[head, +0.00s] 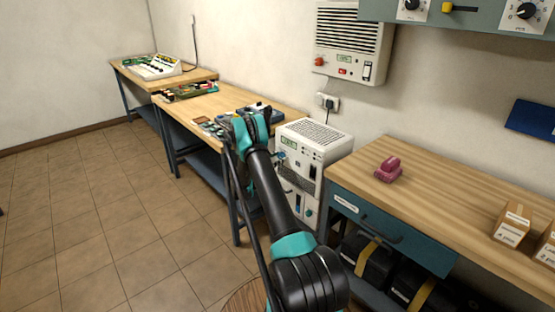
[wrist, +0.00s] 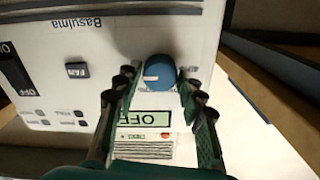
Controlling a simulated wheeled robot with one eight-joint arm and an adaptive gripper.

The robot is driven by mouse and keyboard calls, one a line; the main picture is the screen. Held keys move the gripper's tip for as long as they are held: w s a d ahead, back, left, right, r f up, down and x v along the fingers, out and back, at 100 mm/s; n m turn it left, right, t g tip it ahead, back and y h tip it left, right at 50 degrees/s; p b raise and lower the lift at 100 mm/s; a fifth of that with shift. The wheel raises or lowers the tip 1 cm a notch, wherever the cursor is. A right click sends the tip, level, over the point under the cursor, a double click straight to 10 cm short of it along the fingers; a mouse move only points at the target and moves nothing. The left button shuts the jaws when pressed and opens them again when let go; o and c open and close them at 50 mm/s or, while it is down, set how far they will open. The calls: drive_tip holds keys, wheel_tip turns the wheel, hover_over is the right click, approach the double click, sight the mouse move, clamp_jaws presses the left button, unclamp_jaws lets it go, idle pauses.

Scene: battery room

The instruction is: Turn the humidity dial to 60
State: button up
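A white appliance front marked "Basulma" (wrist: 105,45) fills much of the wrist view, seen upside down. A round blue dial (wrist: 160,72) sits on it, with a white pointer mark toward the picture's left. No scale numbers are readable around it. My gripper (wrist: 158,80) is open, its two fingers on either side of the dial. A slim gap seems to show on each side; contact is hard to judge.
A FAN button (wrist: 76,70) and a black ON/OFF switch (wrist: 14,72) share the panel. A wooden bench with a blue drawer (head: 380,229) stands right of the appliance. A workbench (head: 205,103) stands behind my arm. Tiled floor (head: 90,220) at left is clear.

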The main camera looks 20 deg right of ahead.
drive_tip(key=c, duration=0.6)
drive_tip(key=shift+c, duration=0.2)
drive_tip(key=shift+n, duration=0.3)
drive_tip(key=n, duration=0.5)
drive_tip(key=shift+n, duration=0.3)
drive_tip(key=n, duration=0.5)
drive_tip(key=shift+a, duration=0.1)
drive_tip(key=shift+n, duration=0.4)
drive_tip(key=o, duration=1.2)
drive_tip(key=shift+c, duration=0.2)
drive_tip(key=shift+a, duration=0.1)
